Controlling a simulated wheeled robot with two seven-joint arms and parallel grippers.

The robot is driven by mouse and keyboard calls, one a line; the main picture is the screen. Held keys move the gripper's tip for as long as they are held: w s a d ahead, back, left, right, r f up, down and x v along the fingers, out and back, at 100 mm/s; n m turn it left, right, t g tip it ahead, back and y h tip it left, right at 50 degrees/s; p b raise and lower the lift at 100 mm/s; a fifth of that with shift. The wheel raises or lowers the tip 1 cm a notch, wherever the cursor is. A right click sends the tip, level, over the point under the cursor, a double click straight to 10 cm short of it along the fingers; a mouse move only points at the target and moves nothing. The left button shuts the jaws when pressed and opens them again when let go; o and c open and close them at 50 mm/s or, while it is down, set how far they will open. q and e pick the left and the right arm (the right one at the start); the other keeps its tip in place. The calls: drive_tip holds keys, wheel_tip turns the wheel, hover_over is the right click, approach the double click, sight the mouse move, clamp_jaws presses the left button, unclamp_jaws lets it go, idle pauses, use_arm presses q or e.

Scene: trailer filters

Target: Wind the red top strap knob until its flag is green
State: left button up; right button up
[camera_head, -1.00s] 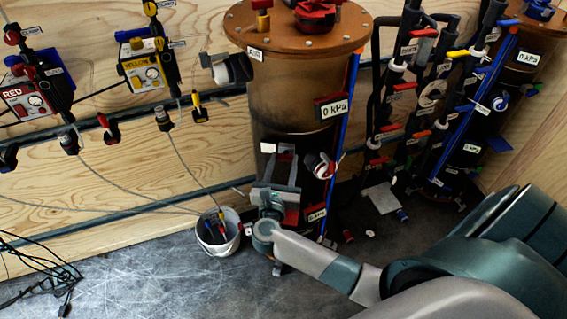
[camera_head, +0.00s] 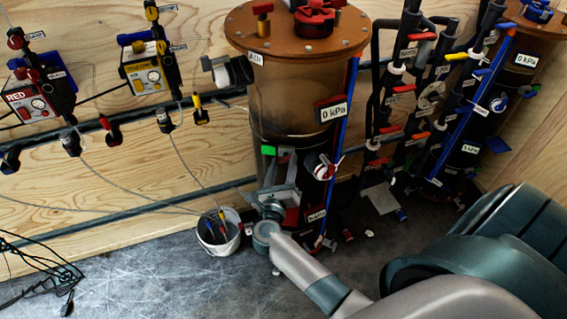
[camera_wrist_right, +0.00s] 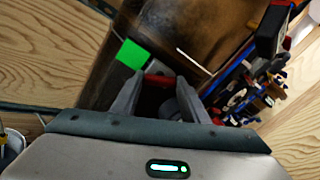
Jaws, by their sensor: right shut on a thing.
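The brown-topped filter tank (camera_head: 285,95) stands at the middle of the head view. A bright green flag (camera_head: 268,150) shows on its side, just above my right gripper (camera_head: 282,172). The flag also shows large in the right wrist view (camera_wrist_right: 132,54), left of the fingers. A red knob (camera_wrist_right: 160,79) sits between the fingertips in the right wrist view, partly hidden by them. My right gripper (camera_wrist_right: 160,92) is shut on this knob, against the tank's side. The knob is mostly hidden in the head view. My left gripper is out of view.
A white bucket (camera_head: 219,236) stands on the floor left of my right wrist. A 0 kPa gauge (camera_head: 333,111) and a valve (camera_head: 323,170) sit right of the gripper. Pipes (camera_head: 400,110) stand further right. Black cables (camera_head: 45,275) lie on open floor at left.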

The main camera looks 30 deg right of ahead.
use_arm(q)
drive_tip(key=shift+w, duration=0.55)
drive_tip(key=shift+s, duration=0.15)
use_arm(e)
drive_tip(key=o, duration=1)
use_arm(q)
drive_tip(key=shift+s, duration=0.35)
use_arm(e)
drive_tip(key=shift+o, duration=0.3)
drive_tip(key=shift+a, duration=0.1)
